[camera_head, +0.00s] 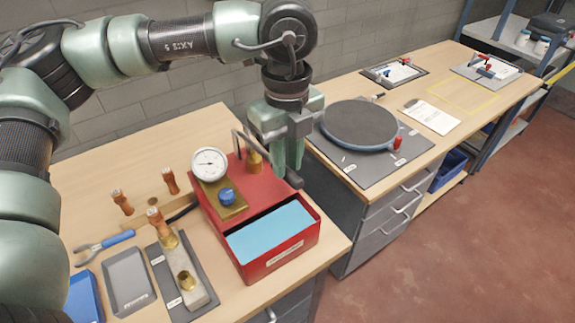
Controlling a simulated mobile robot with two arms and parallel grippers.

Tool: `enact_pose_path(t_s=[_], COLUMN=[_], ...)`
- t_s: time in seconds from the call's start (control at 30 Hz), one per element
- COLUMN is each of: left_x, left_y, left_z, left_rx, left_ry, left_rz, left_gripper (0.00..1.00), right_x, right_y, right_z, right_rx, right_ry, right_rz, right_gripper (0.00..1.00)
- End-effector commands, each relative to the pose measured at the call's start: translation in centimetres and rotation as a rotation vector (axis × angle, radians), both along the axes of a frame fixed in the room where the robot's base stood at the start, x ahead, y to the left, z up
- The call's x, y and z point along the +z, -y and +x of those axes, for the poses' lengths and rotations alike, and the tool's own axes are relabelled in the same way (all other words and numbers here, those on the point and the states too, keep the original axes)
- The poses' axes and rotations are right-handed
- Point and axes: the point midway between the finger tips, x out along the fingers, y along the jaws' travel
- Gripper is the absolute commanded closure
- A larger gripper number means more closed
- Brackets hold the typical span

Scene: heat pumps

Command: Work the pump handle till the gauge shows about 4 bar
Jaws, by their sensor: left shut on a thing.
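The red test pump (262,265) stands on the near bench with light blue water (272,231) in its open tank. Its round white gauge (210,164) is upright at the back left of the pump; the needle is too small to read. A blue knob (227,196) sits in front of the gauge. My left gripper (290,162) comes down from above at the pump's back right and is shut on the grey pump handle (294,180), whose dark end shows below the fingers. The gripper hides part of the handle. My right gripper is not in view.
Left of the pump are a brass-fitted block (184,273) on a grey mat, a grey tray (128,280), blue-handled pliers (105,241) and copper pipe pieces (122,202). A dark round plate (360,124) lies on the bench to the right. A gap separates the benches.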

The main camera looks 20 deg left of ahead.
Motion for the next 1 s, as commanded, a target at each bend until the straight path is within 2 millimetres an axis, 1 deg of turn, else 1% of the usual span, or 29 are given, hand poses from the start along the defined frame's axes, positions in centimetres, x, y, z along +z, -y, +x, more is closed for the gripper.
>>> enact_pose_path(t_s=[0.03, 0.3, 0.4, 0.53, 1.0], left_x=[1.0, 4.3, 5.2, 5.6, 5.6], left_y=[0.1, 0.1, 0.1, 0.1, 0.1], left_z=[0.0, 0.0, 0.0, 0.0, 0.0], left_rx=[-0.002, -0.002, -0.002, -0.002, -0.002], left_ry=[0.000, 0.000, 0.000, -0.001, 0.000], left_rz=[-0.002, -0.003, -0.002, -0.002, -0.002], left_gripper=[0.86, 0.86, 0.86, 0.86, 0.86], right_x=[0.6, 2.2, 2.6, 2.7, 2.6], right_y=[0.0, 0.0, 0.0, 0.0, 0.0], right_z=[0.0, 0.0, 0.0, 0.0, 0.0], right_rx=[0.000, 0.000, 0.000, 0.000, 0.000], right_ry=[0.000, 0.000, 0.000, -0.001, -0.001], right_rz=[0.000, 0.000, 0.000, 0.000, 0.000], right_gripper=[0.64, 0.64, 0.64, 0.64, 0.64])
